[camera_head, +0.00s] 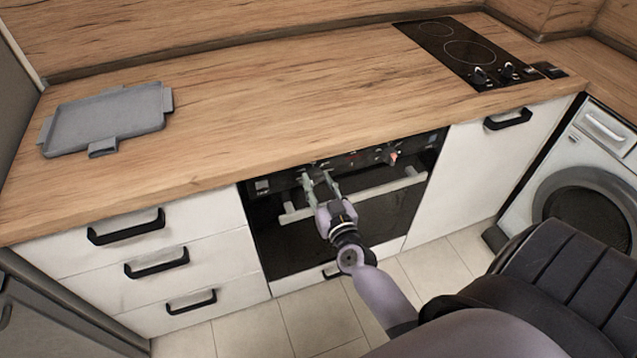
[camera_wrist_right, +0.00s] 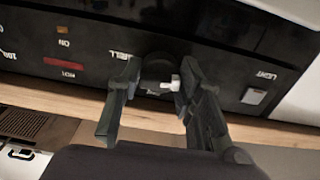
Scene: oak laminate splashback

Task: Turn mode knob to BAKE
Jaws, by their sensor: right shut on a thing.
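The oven's black control panel (camera_head: 352,160) lies just under the worktop edge. My right gripper (camera_head: 318,179) reaches up to the left part of this panel. In the right wrist view, which is upside down, the two fingers (camera_wrist_right: 161,80) are shut on a dark round knob (camera_wrist_right: 158,70) with a white pointer mark. Lettering beside the knob is cut off by a finger, and I see no BAKE label. A light switch (camera_wrist_right: 254,96) sits to the right there. My left gripper is not in view.
The oven handle (camera_head: 402,184) crosses below the panel, behind my right gripper. Another knob (camera_head: 388,154) sits farther right. A grey tray (camera_head: 108,118) lies on the worktop (camera_head: 270,95), and a hob (camera_head: 465,50) is at the back right. The worktop's middle is clear.

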